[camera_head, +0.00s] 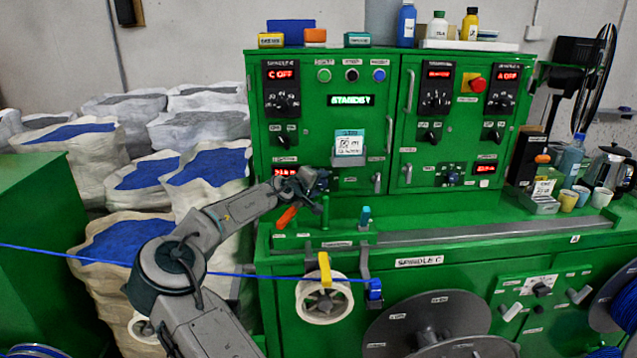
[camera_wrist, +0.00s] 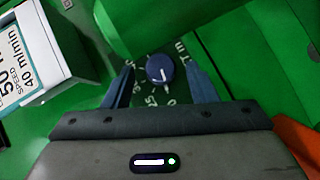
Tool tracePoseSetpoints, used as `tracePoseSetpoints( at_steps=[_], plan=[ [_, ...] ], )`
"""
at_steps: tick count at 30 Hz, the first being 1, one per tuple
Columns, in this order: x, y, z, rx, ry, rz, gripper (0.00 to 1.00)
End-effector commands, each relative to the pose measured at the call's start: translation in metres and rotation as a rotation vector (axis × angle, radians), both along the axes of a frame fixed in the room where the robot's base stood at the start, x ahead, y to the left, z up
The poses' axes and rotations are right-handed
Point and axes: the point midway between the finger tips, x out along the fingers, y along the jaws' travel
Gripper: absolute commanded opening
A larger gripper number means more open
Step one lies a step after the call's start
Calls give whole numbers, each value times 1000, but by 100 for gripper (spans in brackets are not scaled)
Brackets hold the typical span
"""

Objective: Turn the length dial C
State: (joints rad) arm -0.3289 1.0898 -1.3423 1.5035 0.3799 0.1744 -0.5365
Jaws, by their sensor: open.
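The length dial C is a round dark blue knob (camera_wrist: 160,68) with a white pointer mark, on a green panel with white numbers around it, in the wrist view. My gripper (camera_wrist: 157,64) is open, with one blue-grey finger on each side of the knob. Small gaps seem to show between knob and fingers; I cannot tell about contact. In the head view my gripper (camera_head: 312,181) is at the lower left panel, just right of a red display (camera_head: 285,171), and hides the dial.
A card holder (camera_head: 349,147) sits above right of my gripper; its card box (camera_wrist: 38,50) fills the wrist view's upper left. An orange lever (camera_head: 286,218) stands below my gripper, with a green ledge (camera_head: 400,229) beneath. A blue cable (camera_head: 60,252) crosses lower left.

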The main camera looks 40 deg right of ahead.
Motion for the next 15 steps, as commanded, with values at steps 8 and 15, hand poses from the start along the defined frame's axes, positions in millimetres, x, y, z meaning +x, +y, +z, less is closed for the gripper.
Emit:
tracePoseSetpoints(
  at_steps=[8,15],
  plan=[
    [1,-3,-2,1,0,0,52],
    [1,-3,-1,0,0,0,7]
  ],
)
